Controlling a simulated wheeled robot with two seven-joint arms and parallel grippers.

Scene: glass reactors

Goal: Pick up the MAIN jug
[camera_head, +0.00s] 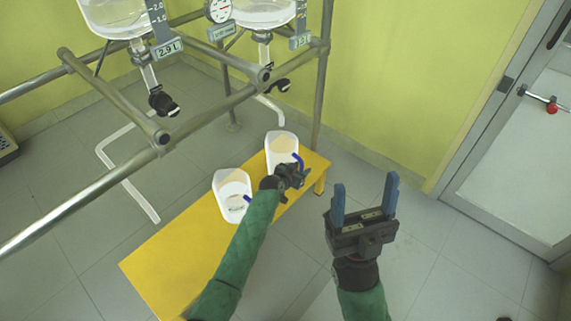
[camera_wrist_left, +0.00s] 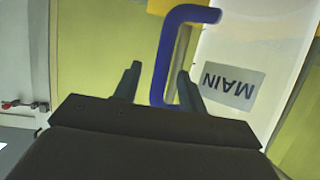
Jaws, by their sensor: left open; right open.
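The MAIN jug (camera_head: 281,145) is white with a blue handle (camera_head: 300,160) and stands upright at the far end of the yellow bench. Its MAIN label (camera_wrist_left: 230,85) shows upside down in the left wrist view, with the blue handle (camera_wrist_left: 162,60) beside it. My left gripper (camera_head: 297,172) is at this handle. In the left wrist view its open fingers (camera_wrist_left: 158,84) stand on either side of the handle, not visibly closed on it. My right gripper (camera_head: 366,200) is open and empty, right of the bench, with its blue fingers pointing up.
A second white jug (camera_head: 232,190) with a blue handle stands on the yellow bench (camera_head: 170,255), nearer and to the left. Metal rack pipes (camera_head: 110,95), glass reactors (camera_head: 118,15) and their black valves (camera_head: 163,103) are above and left. Floor right of the bench is clear.

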